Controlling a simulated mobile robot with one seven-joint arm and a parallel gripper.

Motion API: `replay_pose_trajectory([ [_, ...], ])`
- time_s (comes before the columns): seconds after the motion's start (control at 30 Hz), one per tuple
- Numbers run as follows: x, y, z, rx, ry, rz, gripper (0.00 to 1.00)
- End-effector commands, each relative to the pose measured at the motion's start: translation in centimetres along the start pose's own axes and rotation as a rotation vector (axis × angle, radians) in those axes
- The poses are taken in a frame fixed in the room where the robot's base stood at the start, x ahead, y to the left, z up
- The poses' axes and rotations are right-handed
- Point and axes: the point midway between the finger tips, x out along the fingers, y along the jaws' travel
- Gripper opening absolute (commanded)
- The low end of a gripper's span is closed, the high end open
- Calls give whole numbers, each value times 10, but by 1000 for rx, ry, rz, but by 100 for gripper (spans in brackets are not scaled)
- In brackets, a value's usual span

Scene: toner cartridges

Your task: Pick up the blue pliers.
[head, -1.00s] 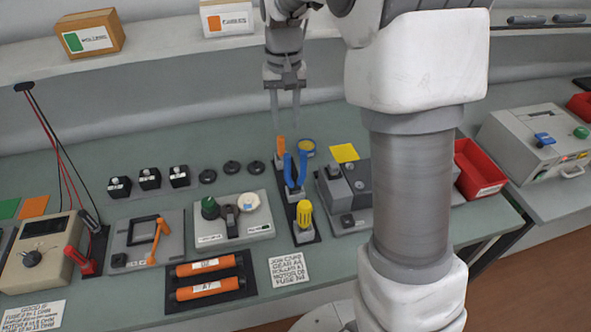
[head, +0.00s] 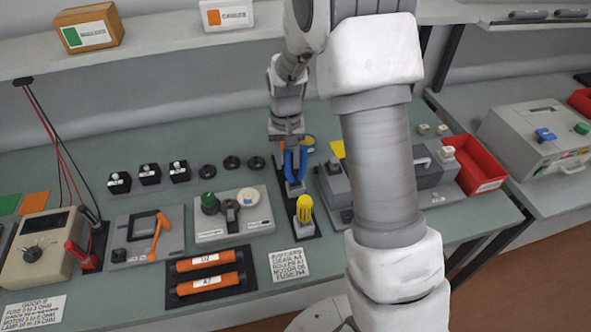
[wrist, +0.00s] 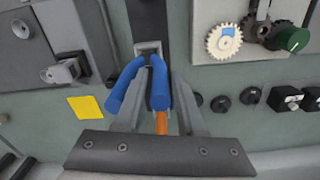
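The blue pliers (head: 295,166) stand upright, handles up, in a dark tool rack on the bench. In the wrist view their two blue handles (wrist: 160,88) rise from a grey holder. My gripper (head: 288,163) has come down over the pliers, pointing downward. An orange-handled tool (wrist: 161,122) is close behind the pliers, partly hidden by my gripper.
A yellow-handled screwdriver (head: 304,208) stands in the same rack, nearer the front. A grey panel with a green knob (head: 209,199) lies to the left. A red bin (head: 480,162) is farther right.

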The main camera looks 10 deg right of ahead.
Motion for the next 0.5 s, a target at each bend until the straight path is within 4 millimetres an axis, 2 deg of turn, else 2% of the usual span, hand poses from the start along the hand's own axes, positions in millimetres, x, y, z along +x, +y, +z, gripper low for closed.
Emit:
replay_pose_trajectory([
  [0.27,3,0,0,0,1,0,36],
  [0.47,3,0,0,0,1,0,0],
  [0.5,3,0,0,0,1,0,0],
])
